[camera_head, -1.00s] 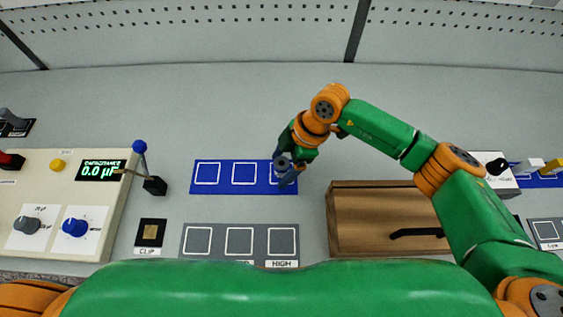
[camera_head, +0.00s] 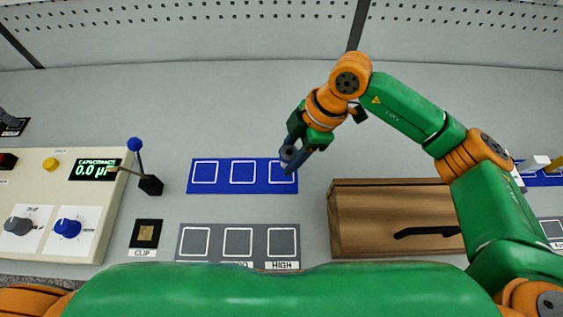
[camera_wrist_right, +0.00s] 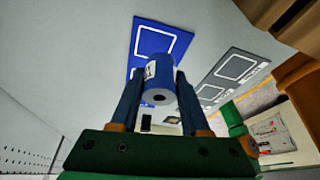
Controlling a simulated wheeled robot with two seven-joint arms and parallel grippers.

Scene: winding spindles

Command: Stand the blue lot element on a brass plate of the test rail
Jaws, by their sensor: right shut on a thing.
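My right gripper (camera_head: 297,160) is shut on the blue lot element (camera_wrist_right: 159,82), a blue cylinder with a white label and a dark hole in its end. The right wrist view shows it between the two fingers. In the head view the element (camera_head: 288,153) shows at the right end of the blue mat (camera_head: 243,188), seemingly above it. A small brass plate (camera_head: 146,233) on a black square labelled CLIP lies left of the grey mat. I cannot tell whether it belongs to the test rail. My left gripper is not in view.
A meter console (camera_head: 55,215) reading 0.0 µF stands at left, with a blue-knobbed lever (camera_head: 136,146) beside it. A grey mat (camera_head: 240,256) with white squares lies in front. A wooden box (camera_head: 395,220) with a black handle stands right. The back counter is clear.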

